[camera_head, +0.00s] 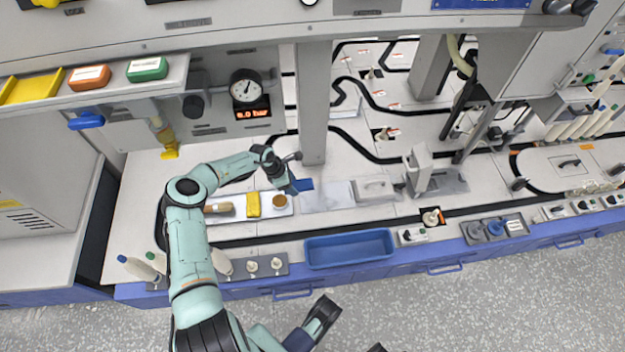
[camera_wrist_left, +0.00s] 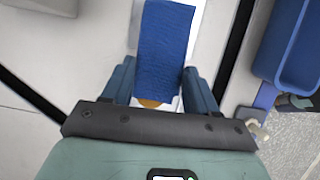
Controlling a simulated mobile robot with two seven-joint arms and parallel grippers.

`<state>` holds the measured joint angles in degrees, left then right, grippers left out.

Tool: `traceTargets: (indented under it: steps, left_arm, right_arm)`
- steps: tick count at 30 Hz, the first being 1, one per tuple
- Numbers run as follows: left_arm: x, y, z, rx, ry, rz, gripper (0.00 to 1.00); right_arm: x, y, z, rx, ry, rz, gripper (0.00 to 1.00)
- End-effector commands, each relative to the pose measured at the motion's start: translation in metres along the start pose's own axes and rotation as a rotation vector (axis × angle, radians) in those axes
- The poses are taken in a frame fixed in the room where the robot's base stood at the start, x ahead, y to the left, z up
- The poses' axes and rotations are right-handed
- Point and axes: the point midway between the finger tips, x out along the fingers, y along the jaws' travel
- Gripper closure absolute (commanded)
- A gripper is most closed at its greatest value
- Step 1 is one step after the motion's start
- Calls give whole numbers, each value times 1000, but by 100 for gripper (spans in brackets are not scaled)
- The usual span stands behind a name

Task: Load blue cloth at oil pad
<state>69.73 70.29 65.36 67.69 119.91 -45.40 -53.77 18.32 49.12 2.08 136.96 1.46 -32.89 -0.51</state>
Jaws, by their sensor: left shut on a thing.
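My left gripper (camera_head: 291,186) is shut on the blue cloth (camera_head: 304,184), just above the right end of a small white tray (camera_head: 236,214). In the left wrist view the cloth (camera_wrist_left: 162,48) hangs out beyond the fingers of the left gripper (camera_wrist_left: 160,82). A round amber piece (camera_head: 280,200) sits at the tray's right end; it may be the oil pad. Its edge shows below the cloth in the left wrist view (camera_wrist_left: 150,103). Whether the cloth touches it, I cannot tell. Black finger-like parts of my right gripper (camera_head: 348,330) show at the bottom edge, partly cut off.
A yellow block (camera_head: 253,204) and a wooden-handled brush (camera_head: 218,208) lie on the tray. A blue bin (camera_head: 349,248) stands at the front edge. A grey post (camera_head: 314,110) rises behind the gripper. A grey plate (camera_head: 326,196) lies to the right.

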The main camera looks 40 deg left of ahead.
Motion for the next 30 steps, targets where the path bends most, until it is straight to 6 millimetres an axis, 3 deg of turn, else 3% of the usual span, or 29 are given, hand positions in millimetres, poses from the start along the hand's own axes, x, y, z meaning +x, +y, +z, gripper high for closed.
traceTargets:
  steps: [3, 9, 17, 27, 30]
  left_arm:
    - [-16, 1, -38, -8, 4, 5, 66]
    - [-27, -1, -70, -16, 3, 11, 66]
    - [-20, -1, -77, -17, 3, 11, 66]
    - [5, -1, -87, -17, 5, 11, 66]
    - [10, -1, -89, -18, 4, 11, 66]
  right_arm:
    - [-6, -2, 7, -2, -20, -1, 60]
    - [-9, -3, 13, -3, -38, -2, 60]
    - [-1, 0, 5, -1, -15, 0, 60]
    - [21, 8, -23, 6, 67, 7, 60]
    - [27, 15, -10, 13, 29, 20, 60]
